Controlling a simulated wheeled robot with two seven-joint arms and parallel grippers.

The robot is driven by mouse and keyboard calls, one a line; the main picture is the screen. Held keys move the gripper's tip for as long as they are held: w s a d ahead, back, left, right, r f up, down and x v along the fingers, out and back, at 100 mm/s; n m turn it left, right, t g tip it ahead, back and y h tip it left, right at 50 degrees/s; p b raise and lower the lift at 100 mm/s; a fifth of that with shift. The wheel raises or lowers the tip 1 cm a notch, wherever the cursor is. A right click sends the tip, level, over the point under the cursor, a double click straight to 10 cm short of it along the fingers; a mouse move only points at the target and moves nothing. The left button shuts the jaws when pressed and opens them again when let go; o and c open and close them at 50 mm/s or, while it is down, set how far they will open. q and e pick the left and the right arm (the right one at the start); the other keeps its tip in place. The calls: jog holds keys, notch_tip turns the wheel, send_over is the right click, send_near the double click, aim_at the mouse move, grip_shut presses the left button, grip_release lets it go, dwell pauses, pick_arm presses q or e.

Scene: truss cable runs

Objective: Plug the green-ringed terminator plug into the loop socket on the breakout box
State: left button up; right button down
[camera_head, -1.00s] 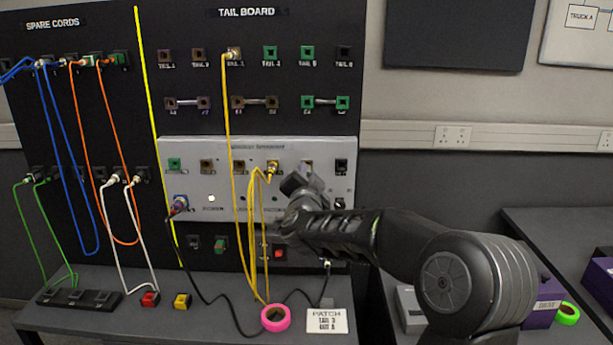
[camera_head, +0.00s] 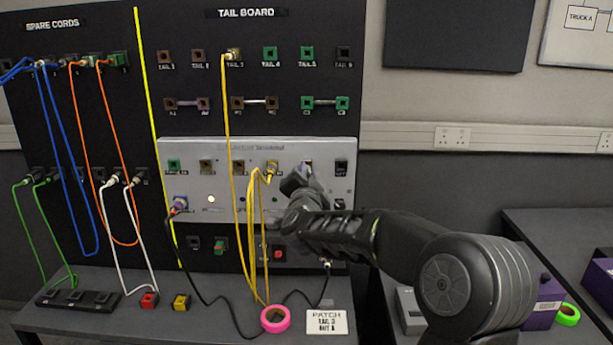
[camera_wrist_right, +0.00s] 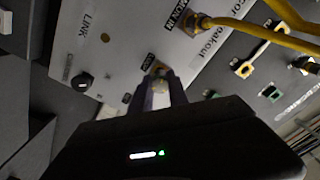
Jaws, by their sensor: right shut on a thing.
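The grey breakout box (camera_head: 225,210) is mounted low on the tail board; its lettering also shows in the right wrist view (camera_wrist_right: 130,25). My right gripper (camera_head: 298,177) is at the box's upper right, in front of a socket (camera_head: 307,165). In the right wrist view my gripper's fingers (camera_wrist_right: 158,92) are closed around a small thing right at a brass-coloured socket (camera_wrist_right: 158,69). The thing held, which I take for the terminator plug, is mostly hidden by the fingers. I cannot see its green ring or how deep it sits. My left gripper is not in view.
A yellow cord (camera_head: 254,220) plugs into the box just left of my gripper. A dark cord (camera_head: 196,270) hangs from the box's left. A pink tape roll (camera_head: 275,319) and a patch card (camera_head: 327,321) lie on the bench below.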

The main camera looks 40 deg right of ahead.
jog(key=shift+w+d, duration=0.45)
jog(key=shift+w, duration=0.1)
dwell(1.3)
jog(key=shift+b, duration=0.3)
jog(key=shift+f+m+b, duration=0.1)
jog(key=shift+m+b, duration=1)
jog(key=shift+b, duration=0.15)
jog(key=shift+r+m, duration=0.2)
jog(key=shift+m, duration=0.1)
